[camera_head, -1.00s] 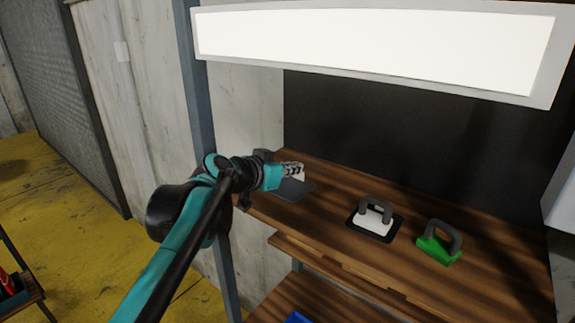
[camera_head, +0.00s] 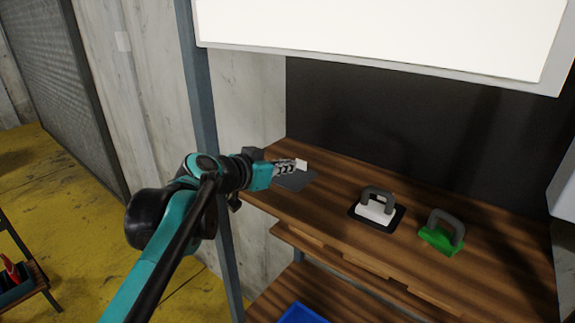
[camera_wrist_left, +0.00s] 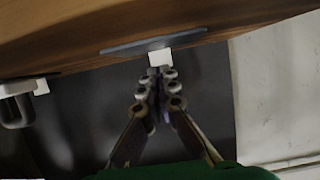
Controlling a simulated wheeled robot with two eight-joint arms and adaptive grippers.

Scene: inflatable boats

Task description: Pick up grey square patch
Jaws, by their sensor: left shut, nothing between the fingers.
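The grey square patch (camera_head: 297,182) lies flat near the left end of the upper wooden shelf. A small white block or tab (camera_head: 301,165) stands at it. In the left wrist view the patch (camera_wrist_left: 135,46) shows as a thin grey slab seen nearly edge-on, with the white tab (camera_wrist_left: 160,57) just past my fingertips. My left gripper (camera_head: 292,166) is beside the tab, above the patch in the picture. Its fingers (camera_wrist_left: 160,74) are shut and empty. Whether the tips touch the tab I cannot tell. My right gripper is not in view.
A white block with a grey handle (camera_head: 376,210) on a dark pad and a green block with a grey handle (camera_head: 441,236) stand further right on the shelf (camera_head: 335,195). A blue bin (camera_head: 302,314) is below. A metal post (camera_head: 202,110) rises close behind my arm.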

